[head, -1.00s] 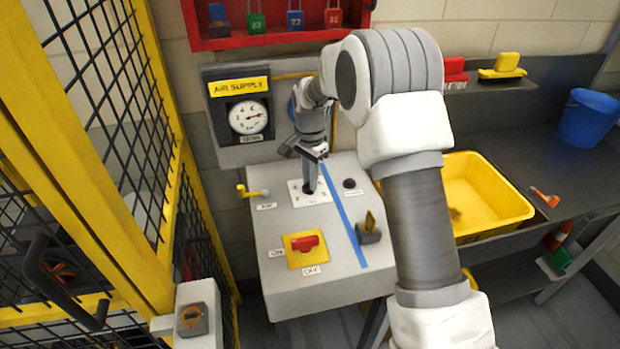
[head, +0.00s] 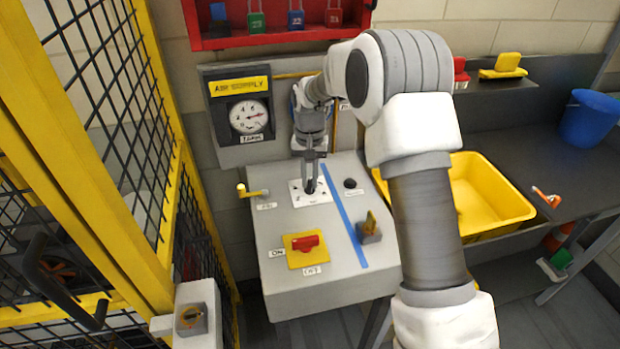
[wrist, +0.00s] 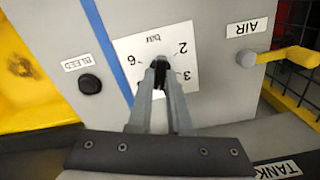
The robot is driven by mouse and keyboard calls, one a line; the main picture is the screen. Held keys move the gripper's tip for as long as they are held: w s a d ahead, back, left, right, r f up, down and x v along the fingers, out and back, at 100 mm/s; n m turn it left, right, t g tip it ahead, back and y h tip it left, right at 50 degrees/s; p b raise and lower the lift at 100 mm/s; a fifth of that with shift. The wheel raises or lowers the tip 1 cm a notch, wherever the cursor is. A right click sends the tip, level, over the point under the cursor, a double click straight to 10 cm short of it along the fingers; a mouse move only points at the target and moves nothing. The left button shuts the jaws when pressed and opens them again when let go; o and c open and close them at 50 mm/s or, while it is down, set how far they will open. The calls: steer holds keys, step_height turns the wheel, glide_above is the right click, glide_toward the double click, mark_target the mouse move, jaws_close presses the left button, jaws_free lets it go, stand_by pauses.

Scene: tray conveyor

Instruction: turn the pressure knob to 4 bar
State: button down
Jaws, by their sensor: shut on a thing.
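The pressure knob (wrist: 160,70) is a small black knob on a white dial plate (wrist: 133,50) marked bar, with 2, 3 and 6 readable in the wrist view. My gripper (wrist: 160,75) is shut on the knob, one finger on each side of it. In the head view my gripper (head: 311,185) reaches down onto the dial plate (head: 325,192) from above. The fingers hide part of the scale and most of the knob, so its exact setting cannot be read.
A yellow AIR lever (head: 254,192) is left of the dial and a black BLEED button (head: 350,183) right of it. A red switch (head: 305,243) on a yellow plate sits nearer. A yellow mesh fence (head: 150,150) stands left; a yellow tub (head: 505,215) is right.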

mark_target(310, 182)
steer(key=shift+n, duration=1.9)
steer(key=c, duration=0.8)
jaws_free()
steer(key=shift+c, duration=0.2)
step_height(310, 182, up, 18)
steer(key=shift+f, duration=0.25)
